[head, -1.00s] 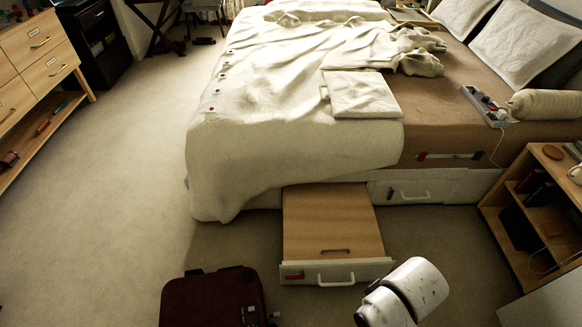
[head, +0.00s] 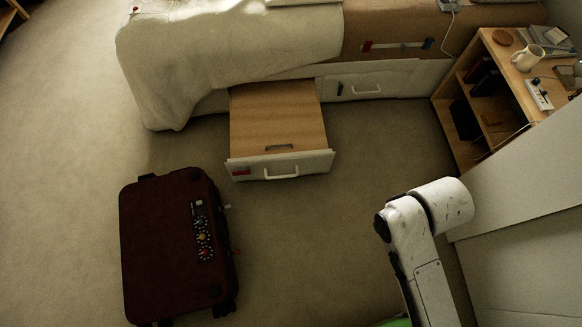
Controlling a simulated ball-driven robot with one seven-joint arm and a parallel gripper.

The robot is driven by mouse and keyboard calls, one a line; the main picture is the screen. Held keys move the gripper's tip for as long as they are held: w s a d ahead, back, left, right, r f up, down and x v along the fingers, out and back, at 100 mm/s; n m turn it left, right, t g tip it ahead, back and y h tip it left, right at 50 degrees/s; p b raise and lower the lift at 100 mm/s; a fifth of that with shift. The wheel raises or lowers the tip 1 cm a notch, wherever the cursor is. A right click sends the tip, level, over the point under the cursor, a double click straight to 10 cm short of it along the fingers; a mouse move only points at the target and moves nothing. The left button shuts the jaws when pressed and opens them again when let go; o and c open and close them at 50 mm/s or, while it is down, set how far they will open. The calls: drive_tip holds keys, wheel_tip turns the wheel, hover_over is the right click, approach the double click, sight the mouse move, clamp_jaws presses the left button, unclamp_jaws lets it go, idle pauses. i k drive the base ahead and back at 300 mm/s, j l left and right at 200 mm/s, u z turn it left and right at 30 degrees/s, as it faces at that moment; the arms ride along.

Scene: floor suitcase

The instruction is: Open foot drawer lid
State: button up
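The foot drawer (head: 310,163) is pulled out from the base of the bed, low over the carpet. Its wooden lid (head: 276,115) lies flat across the top and covers the inside. A dark handle (head: 279,148) is set in the lid near the front edge. A pale bar handle (head: 281,173) and a small red mark are on the white drawer front. My arm reaches up from the bottom right of the head view, to the right of and nearer than the drawer. My gripper is not in view.
A dark red suitcase (head: 165,240) lies on the carpet in front and left of the drawer. A closed white drawer (head: 368,88) is right of it. A wooden shelf unit (head: 465,85) stands at the right.

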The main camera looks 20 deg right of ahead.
sight(273, 130)
drive_tip(key=i+l+u, duration=0.15)
drive_tip(key=i+u, duration=0.15)
drive_tip(key=i, duration=0.2)
drive_tip(key=i+l+u, duration=0.3)
drive_tip(key=i, duration=0.15)
drive_tip(key=i+j, duration=0.05)
